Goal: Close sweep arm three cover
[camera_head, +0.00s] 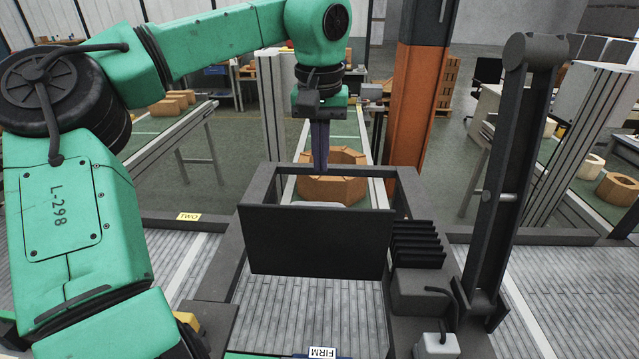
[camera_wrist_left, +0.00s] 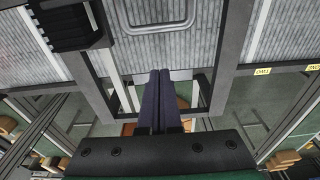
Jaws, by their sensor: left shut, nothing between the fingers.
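My left gripper (camera_head: 319,168) comes down from above with its two dark fingers together and empty. Its tips are over the far side of a dark frame (camera_head: 260,185), behind a dark flat panel (camera_head: 315,240). I cannot tell whether the tips touch the frame. The panel looks tilted up toward me across the frame; it may be the cover, but no label names it. In the left wrist view the shut fingers (camera_wrist_left: 158,75) point into the frame's opening. A tall dark arm (camera_head: 515,180) stands upright, slightly tilted, at right. My right gripper is not in view.
A ribbed dark block (camera_head: 417,250) sits right of the panel. A grey box with a cable (camera_head: 437,345) is at the front right. An orange post (camera_head: 410,100) stands behind. A yellow "TWO" label (camera_head: 188,216) is at left.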

